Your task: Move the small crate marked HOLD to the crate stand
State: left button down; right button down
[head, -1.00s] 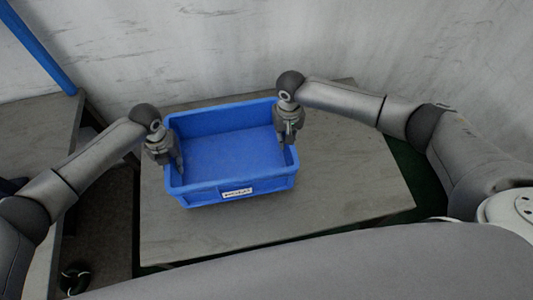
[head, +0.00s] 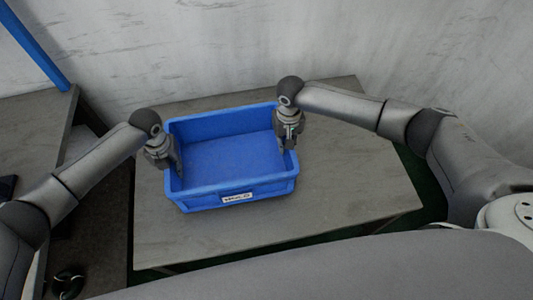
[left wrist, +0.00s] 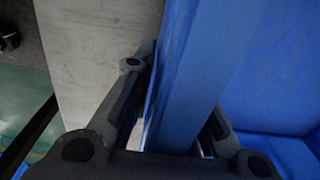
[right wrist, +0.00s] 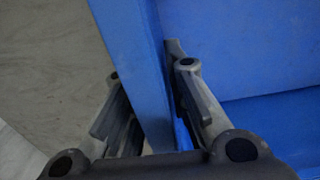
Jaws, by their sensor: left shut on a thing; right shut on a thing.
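The small blue crate (head: 235,160) is empty and has a white label reading HOLD on its near side. It is over the grey table top (head: 350,190); I cannot tell whether it touches it. My left gripper (head: 176,168) is shut on the crate's left wall, with a finger on each side of the wall (left wrist: 190,75) in the left wrist view. My right gripper (head: 288,146) is shut on the right wall, and its fingers straddle that wall (right wrist: 135,70) in the right wrist view. The crate looks about level.
Another grey table (head: 30,130) stands at the left, with a blue post (head: 35,45) at its back. A gap separates the two tables. A pale wall (head: 300,40) is behind. The table top is bare right of the crate and in front of it.

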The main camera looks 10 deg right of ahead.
pick_arm(q)
jog(key=c, duration=1.4)
grip_release()
jog(key=shift+f, duration=0.15)
jog(key=shift+c, duration=0.2)
pick_arm(e)
jog(key=c, duration=1.4)
grip_release()
jog(key=shift+f, duration=0.15)
jog(key=shift+c, duration=0.2)
pick_arm(q)
notch_tip(320, 180, up, 12)
jog(key=shift+f, duration=0.1)
pick_arm(e)
jog(key=shift+r, duration=0.3)
notch_tip(320, 180, up, 12)
jog(key=shift+f, duration=0.25)
